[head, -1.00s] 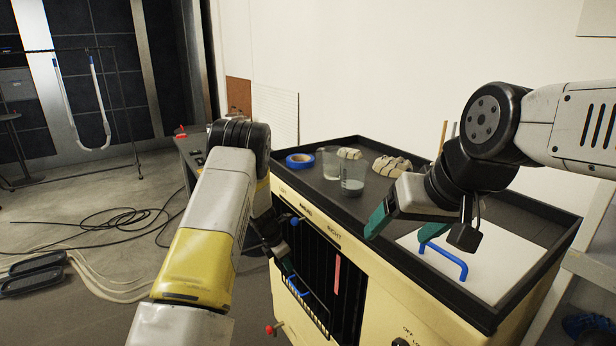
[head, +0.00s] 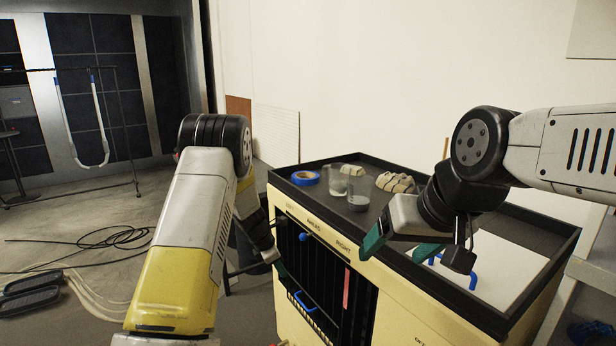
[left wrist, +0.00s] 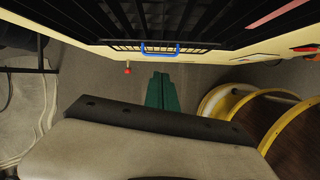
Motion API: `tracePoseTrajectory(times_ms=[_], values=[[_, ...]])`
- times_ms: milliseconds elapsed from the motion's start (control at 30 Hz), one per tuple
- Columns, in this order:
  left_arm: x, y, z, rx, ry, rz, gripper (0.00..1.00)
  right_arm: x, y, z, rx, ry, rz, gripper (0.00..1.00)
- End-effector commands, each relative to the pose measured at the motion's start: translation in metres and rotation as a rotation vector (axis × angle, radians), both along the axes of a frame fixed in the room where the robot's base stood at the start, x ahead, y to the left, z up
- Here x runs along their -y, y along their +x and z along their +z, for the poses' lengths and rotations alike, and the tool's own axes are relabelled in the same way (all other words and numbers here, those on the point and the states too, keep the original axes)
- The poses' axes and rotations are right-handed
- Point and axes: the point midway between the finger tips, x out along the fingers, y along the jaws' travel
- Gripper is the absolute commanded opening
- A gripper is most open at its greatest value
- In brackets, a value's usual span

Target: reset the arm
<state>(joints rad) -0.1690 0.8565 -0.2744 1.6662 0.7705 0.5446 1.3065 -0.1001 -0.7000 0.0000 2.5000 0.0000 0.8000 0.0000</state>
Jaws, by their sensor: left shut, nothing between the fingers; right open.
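My left arm's elbow is raised at the left of the head view, its forearm bending down beside the yellow cabinet (head: 400,318). My left gripper (head: 281,268) is mostly hidden behind the arm there, left of the cabinet's dark front. In the left wrist view its green fingers (left wrist: 162,92) are shut with nothing between them, apart from the blue handle (left wrist: 146,48) on the wire rack. My right gripper (head: 400,248), with green fingers, is open over the cabinet's top, near a blue handle (head: 455,273) on a white panel (head: 500,262).
On the cabinet top are blue tape (head: 305,178), clear beakers (head: 359,193) and pale lumpy pieces (head: 395,183). A blue knob (head: 303,237) and a red strip (head: 346,288) show on the front. Black cables (head: 115,237) lie on the floor at left, and yellow rings (left wrist: 225,100) are near the left wrist.

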Motion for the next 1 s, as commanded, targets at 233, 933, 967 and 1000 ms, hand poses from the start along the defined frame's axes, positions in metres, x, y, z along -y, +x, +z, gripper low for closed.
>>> tracePoseTrajectory(times_ms=[233, 933, 967, 1000], values=[[-0.002, -0.020, 0.083, 0.115, 0.020, -0.210, 0.00, 0.000, 0.000, 0.000, 0.000, 0.000, 0.000, 0.78], [-0.031, -0.256, 0.320, 0.649, 0.472, -1.339, 0.00, 0.000, 0.000, 0.000, 0.000, 0.000, 0.000, 0.78], [-0.033, -0.268, 0.323, 0.662, 0.505, -1.388, 0.00, 0.000, 0.000, 0.000, 0.000, 0.000, 0.000, 0.78], [-0.036, -0.282, 0.326, 0.680, 0.551, -1.450, 0.00, 0.000, 0.000, 0.000, 0.000, 0.000, 0.000, 0.78]])
